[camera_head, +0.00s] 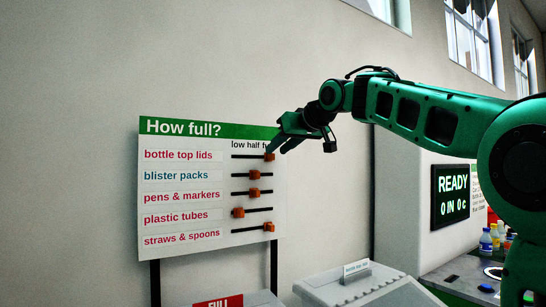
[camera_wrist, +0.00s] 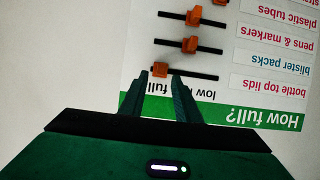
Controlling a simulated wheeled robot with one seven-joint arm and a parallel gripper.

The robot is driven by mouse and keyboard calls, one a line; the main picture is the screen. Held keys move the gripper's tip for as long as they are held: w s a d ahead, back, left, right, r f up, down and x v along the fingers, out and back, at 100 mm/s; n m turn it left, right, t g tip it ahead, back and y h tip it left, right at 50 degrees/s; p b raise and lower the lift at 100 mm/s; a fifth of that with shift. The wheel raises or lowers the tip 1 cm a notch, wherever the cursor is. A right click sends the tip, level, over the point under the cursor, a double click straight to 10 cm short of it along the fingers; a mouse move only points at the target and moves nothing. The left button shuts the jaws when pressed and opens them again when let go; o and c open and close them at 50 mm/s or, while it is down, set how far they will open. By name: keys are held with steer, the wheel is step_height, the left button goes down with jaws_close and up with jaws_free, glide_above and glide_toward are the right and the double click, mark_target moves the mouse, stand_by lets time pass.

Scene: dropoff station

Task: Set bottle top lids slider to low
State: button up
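The bottle top lids slider is the top row of the "How full?" board (camera_head: 190,128). Its orange knob (camera_head: 270,156) sits at the right, full end of its dark rail. In the wrist view, where the board appears upside down, this knob (camera_wrist: 160,69) lies at the left end of the rail. My gripper (camera_head: 273,149) reaches the board from the right, at this knob. In the wrist view the gripper (camera_wrist: 160,74) is open, its fingertips apart on either side of the knob with visible gaps. Whether the tips touch the board, I cannot tell.
Below are the knobs for blister packs (camera_head: 254,175), pens & markers (camera_head: 254,192), plastic tubes (camera_head: 238,212) and straws & spoons (camera_head: 268,227). A grey bin (camera_head: 360,288) stands low in front. A READY display (camera_head: 452,194) and several bottles are at right.

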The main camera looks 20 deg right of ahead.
mark_target(271, 157)
steer(key=x, duration=0.3)
steer(key=shift+w, duration=0.1)
jaws_close()
